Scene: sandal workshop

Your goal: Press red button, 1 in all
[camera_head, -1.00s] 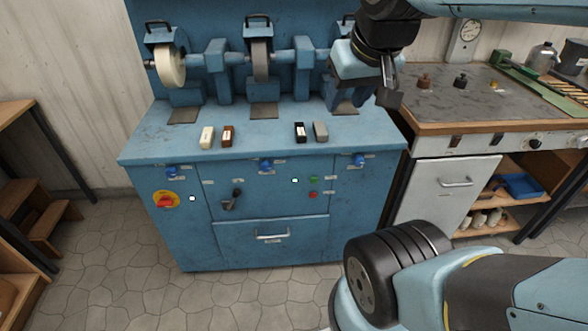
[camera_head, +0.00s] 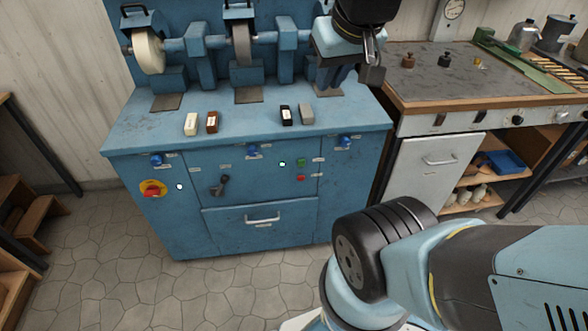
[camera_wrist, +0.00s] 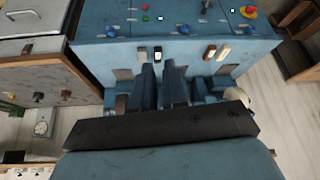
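The red button (camera_head: 300,178) is small and round. It sits on the blue machine's front panel, right of centre, just below a green button (camera_head: 301,162). In the upside-down wrist view, the red button (camera_wrist: 145,18) shows near the top edge, left of centre. My gripper (camera_head: 372,68) hangs above the right end of the machine's top, higher than the red button and to its right, apart from it. I see nothing held in it.
A red rotary switch on a yellow plate (camera_head: 152,189) is at the panel's left. A lever (camera_head: 220,184), blue knobs and a drawer handle (camera_head: 262,219) stick out. Several small blocks lie on the worktop. A workbench (camera_head: 440,80) stands right. The floor in front is clear on the left.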

